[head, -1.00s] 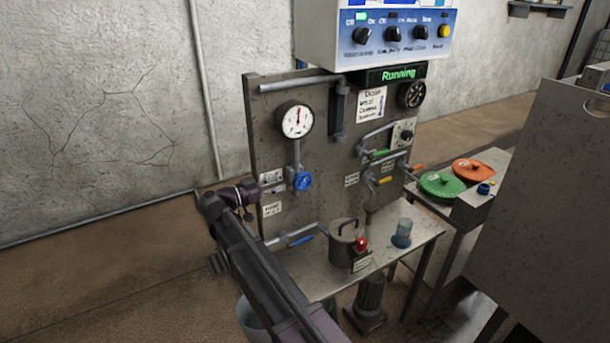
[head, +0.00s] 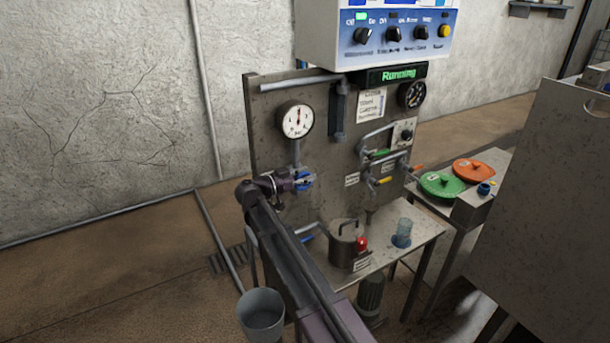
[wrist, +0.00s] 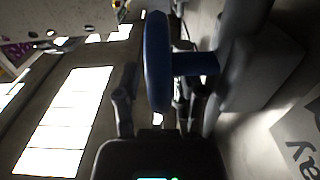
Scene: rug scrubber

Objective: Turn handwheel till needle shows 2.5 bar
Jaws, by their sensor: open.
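The blue handwheel (head: 304,181) sits on the steel panel below the white gauge (head: 295,119), partly hidden by my gripper in the head view. The gauge's red needle points about straight up; its numbers are too small to read. My gripper (head: 296,181) is at the wheel from the left. In the wrist view the wheel (wrist: 158,62) shows edge-on with its blue stem, between the two open fingers of my gripper (wrist: 160,105). I cannot tell whether either finger touches it.
A pot (head: 346,243) with a red knob and a glass beaker (head: 402,232) stand on the shelf below. A grey bucket (head: 261,313) stands on the floor. Valves with green (head: 381,153) and yellow (head: 385,180) handles are right of the wheel.

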